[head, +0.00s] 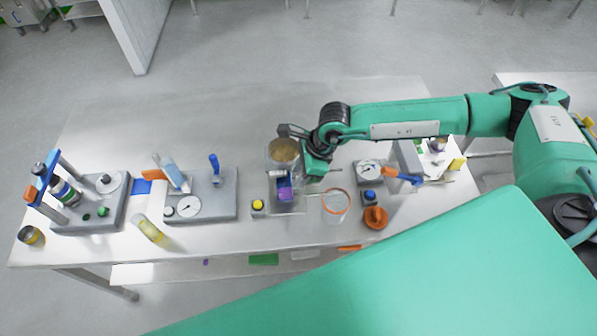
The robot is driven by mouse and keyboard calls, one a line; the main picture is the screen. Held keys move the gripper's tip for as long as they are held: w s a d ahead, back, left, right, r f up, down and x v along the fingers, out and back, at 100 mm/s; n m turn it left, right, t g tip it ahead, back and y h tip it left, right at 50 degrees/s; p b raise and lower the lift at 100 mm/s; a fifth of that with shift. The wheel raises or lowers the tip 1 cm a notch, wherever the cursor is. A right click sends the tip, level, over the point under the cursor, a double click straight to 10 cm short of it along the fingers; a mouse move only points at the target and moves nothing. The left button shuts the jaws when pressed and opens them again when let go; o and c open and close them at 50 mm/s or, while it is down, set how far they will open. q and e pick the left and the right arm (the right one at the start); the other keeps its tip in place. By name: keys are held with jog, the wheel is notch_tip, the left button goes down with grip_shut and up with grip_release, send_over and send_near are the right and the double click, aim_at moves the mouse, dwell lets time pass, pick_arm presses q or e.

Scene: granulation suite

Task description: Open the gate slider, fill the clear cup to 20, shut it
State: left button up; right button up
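A clear hopper (284,151) holding tan granules stands at the middle of the bench. Below it are a purple part (285,190) and a grey base (288,208); I cannot tell which part is the gate slider. A clear cup (336,204) with an orange rim stands on the bench right of the base, apart from it; no fill shows in it. My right gripper (293,133) reaches in from the right, at the hopper's upper right edge. Its fingertips are small and partly hidden, so their opening and any contact are unclear. My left gripper is out of view.
A yellow button (258,205) sits left of the base. An orange knob (375,217), blue button (370,196) and dial gauge (369,171) stand right of the cup. Another gauge unit (222,205) and a bottle rack (95,213) are at left. The bench's back is clear.

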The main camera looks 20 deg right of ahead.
aim_at(289, 189)
jog(key=b+x, duration=0.5)
jog(key=x, duration=0.3)
jog(key=shift+b+x, duration=0.75)
jog(key=shift+x, duration=0.2)
jog(key=shift+a, duration=0.1)
grip_shut()
